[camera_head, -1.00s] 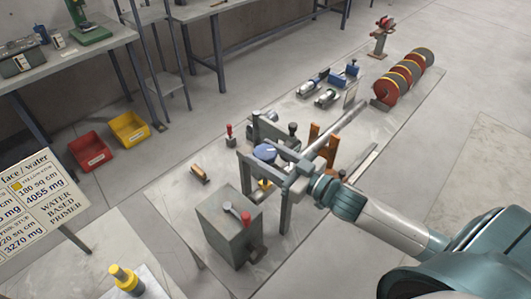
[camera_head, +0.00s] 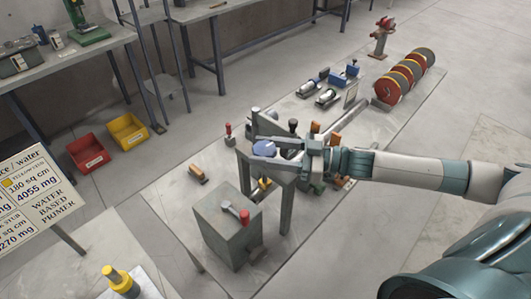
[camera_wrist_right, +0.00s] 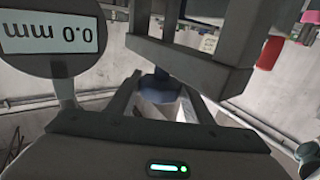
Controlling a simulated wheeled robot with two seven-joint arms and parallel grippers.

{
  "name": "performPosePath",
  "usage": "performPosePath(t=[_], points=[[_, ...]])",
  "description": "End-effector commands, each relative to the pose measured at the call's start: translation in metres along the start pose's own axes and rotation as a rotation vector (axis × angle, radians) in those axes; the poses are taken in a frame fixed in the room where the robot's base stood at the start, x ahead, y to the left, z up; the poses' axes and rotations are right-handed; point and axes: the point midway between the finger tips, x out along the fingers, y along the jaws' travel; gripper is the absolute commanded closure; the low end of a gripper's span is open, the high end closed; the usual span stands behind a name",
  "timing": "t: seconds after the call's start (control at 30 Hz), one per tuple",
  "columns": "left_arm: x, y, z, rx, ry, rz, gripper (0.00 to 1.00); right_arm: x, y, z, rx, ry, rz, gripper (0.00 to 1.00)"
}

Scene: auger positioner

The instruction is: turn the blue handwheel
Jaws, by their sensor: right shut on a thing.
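The blue handwheel (camera_head: 264,148) sits on top of the grey frame of the positioner on the workbench. My right gripper (camera_head: 268,149) reaches it from the right, with one finger on the far side and one on the near side. It is shut on the wheel. In the right wrist view the blue handwheel (camera_wrist_right: 160,88) shows between the two fingers, partly hidden by a grey bar. A round readout (camera_wrist_right: 52,40) there appears upside down and reads 0.0 mm. My left gripper is not in view.
A grey box (camera_head: 228,226) with a red-tipped lever stands in front of the frame. A wooden-handled tool (camera_head: 197,175) lies to the left. Red and grey discs (camera_head: 405,76) stand at the far right end of the bench (camera_head: 405,110). A sign (camera_head: 35,190) stands at the left.

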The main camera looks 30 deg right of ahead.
Motion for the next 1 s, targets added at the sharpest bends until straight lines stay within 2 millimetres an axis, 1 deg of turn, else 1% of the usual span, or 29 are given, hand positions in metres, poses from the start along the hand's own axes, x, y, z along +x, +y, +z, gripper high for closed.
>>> performPosePath(t=[0.2, 0.63, 0.67, 0.7, 0.73, 1.0], points=[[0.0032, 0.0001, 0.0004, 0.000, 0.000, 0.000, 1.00, 0.0006, 0.0008, -0.0014, -0.003, 0.003, -0.029, 0.76], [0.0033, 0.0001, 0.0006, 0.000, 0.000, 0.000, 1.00, 0.0007, 0.0001, -0.0012, -0.001, 0.002, -0.034, 0.76], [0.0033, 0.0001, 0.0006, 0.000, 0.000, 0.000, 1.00, 0.0007, 0.0001, -0.0012, -0.001, 0.002, -0.034, 0.49], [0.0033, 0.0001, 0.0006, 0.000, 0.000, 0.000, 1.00, 0.0007, 0.0000, -0.0011, -0.001, 0.002, -0.034, 0.40], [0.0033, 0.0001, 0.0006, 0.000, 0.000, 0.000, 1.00, 0.0006, 0.0000, -0.0010, -0.001, 0.002, -0.034, 0.36], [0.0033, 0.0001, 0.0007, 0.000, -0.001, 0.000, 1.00, 0.0004, -0.0002, -0.0003, 0.000, 0.001, -0.034, 0.36]])
